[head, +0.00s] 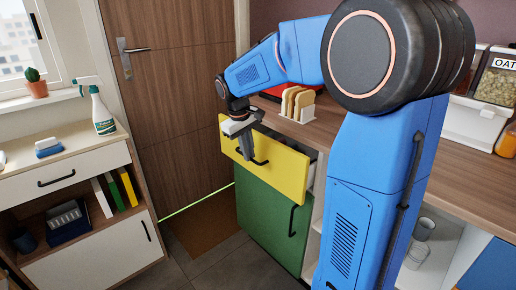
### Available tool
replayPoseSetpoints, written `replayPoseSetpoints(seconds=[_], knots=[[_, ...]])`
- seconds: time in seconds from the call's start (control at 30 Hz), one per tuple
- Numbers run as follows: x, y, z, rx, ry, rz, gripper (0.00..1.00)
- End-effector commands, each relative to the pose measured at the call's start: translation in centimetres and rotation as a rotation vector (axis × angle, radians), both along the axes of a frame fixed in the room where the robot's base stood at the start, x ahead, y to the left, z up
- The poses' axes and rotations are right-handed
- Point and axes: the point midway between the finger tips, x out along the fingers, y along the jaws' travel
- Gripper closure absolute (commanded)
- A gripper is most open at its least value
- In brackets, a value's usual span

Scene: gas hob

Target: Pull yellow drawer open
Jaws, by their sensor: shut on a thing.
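The yellow drawer (284,173) is under the wooden counter in the head view. Its front stands out from the cabinet, and a strip of its inside shows behind the top edge at the right, so it is partly open. A dark bar handle (262,162) is on its front. My gripper (248,154) points down at the left part of the drawer front and is shut on the handle. The fingers hide part of the handle, so the exact grip is hard to see.
A green cabinet door (270,222) with a dark handle is below the drawer. A toast rack (296,104) stands on the counter above. A brown mat (207,222) lies before the wooden door (180,80). The floor in front of the drawer is clear.

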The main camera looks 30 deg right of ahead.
Motion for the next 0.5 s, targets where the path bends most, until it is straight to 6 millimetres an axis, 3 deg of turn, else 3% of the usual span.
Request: replayPoseSetpoints(seconds=[0.1,0.5], knots=[[-0.8,3.5,0.0,0.000,0.002,0.008,1.00],[-3.4,13.6,0.0,0.000,0.001,0.006,1.00]])
